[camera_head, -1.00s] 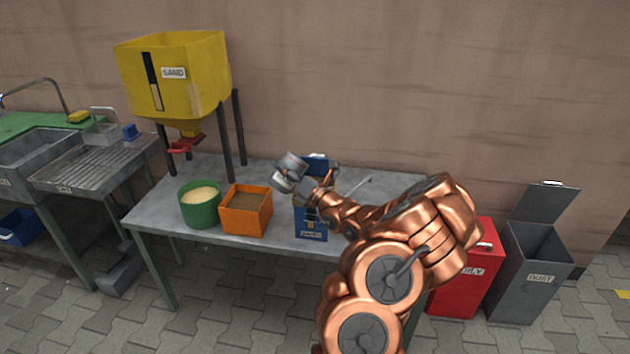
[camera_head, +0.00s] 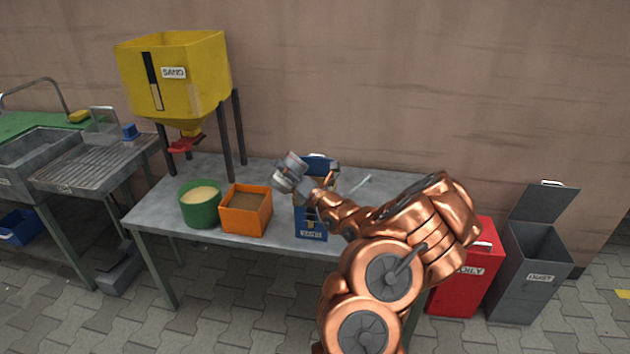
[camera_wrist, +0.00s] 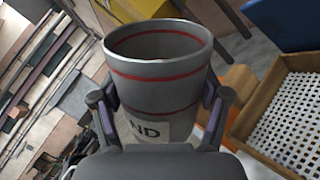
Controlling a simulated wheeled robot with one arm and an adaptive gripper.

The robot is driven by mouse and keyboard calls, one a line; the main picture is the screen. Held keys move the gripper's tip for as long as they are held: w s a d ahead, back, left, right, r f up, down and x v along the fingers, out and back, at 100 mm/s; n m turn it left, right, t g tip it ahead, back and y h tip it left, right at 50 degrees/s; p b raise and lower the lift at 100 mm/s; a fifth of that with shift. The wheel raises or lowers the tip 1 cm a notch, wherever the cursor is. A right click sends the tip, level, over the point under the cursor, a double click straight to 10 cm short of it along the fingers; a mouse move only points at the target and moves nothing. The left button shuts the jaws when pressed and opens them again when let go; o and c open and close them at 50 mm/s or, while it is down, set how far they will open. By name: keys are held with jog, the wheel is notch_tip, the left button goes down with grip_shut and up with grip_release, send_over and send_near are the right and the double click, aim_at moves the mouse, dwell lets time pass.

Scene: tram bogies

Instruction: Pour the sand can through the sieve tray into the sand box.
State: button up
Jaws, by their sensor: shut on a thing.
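The sand can (camera_head: 289,173) is a grey cylinder with red bands and a label; it also fills the middle of the wrist view (camera_wrist: 160,85). My gripper (camera_head: 304,187) is shut around its sides and holds it tilted in the air above the table. The can's contents cannot be made out. The blue sand box (camera_head: 312,232) stands below and beside it with its lid (camera_head: 318,164) raised, partly hidden by my arm. The sieve tray (camera_wrist: 262,82), a wooden frame with white mesh, lies right of the can in the wrist view; in the head view my arm mostly hides it.
An orange box (camera_head: 246,222) and a green tub (camera_head: 199,213) stand left on the grey table (camera_head: 270,243). A yellow sand hopper (camera_head: 180,90) stands behind them. A red bin (camera_head: 467,284) and an open grey bin (camera_head: 528,270) stand right of the table. A sink is far left.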

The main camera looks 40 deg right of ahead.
jog(key=shift+f+m+h, duration=0.25)
jog(key=shift+m, duration=0.65)
jog(key=shift+f+m+h, duration=0.25)
jog(key=shift+m, duration=0.65)
dwell(2.5)
jog(key=shift+d+r+m+h, duration=0.15)
jog(key=shift+r+m+h, duration=0.3)
jog(key=shift+m, duration=0.65)
dwell(1.5)
jog(key=shift+s+d+r+m+p, duration=0.2)
jog(key=shift+d+m+p, duration=0.3)
jog(key=shift+p, duration=0.35)
dwell(0.4)
